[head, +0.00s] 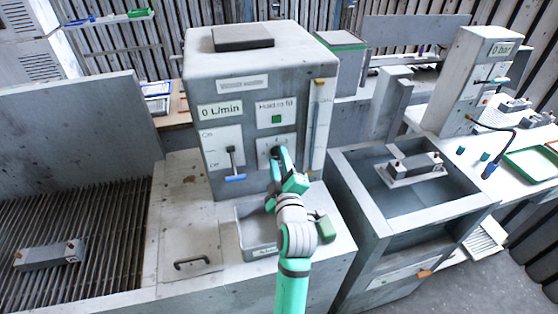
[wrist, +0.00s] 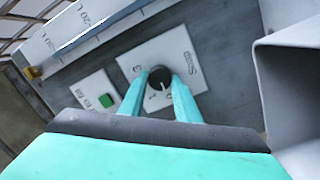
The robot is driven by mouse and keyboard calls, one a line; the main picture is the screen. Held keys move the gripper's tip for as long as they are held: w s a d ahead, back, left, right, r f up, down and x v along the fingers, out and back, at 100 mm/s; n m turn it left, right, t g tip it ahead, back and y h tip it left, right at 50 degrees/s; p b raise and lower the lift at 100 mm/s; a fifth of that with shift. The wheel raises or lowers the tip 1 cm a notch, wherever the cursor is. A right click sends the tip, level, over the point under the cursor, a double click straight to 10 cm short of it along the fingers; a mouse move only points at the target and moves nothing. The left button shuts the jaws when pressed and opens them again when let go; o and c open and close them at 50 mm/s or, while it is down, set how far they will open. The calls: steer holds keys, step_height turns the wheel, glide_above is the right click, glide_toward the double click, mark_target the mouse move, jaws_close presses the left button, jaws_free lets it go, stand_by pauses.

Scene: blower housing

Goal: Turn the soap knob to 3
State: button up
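The soap knob (wrist: 160,78) is a round black knob with a pale pointer line, on a white plate (wrist: 185,52) marked "Soap" in the wrist view. In the head view my gripper (head: 278,155) is at the front of the grey cabinet (head: 240,185) and hides most of the knob.
Left of the knob, in the head view, is a lever with a blue handle (head: 234,177). A green button (head: 276,119) sits above. A sink (head: 375,190) stands at right.

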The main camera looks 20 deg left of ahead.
steer(key=shift+m, duration=0.5)
steer(key=m, duration=0.6)
steer(key=shift+d+r+g, duration=0.1)
steer(key=shift+g, duration=0.3)
steer(key=m, duration=0.3)
steer(key=shift+m, duration=0.3)
steer(key=m, duration=0.4)
steer(key=m+g+y, duration=0.1)
steer(key=m, duration=0.4)
steer(key=m+y, duration=0.1)
steer(key=m, duration=0.4)
steer(key=shift+w+d+g, duration=0.15)
steer(key=shift+d+g, duration=0.05)
steer(key=shift+g, duration=0.1)
steer(key=shift+m, duration=0.3)
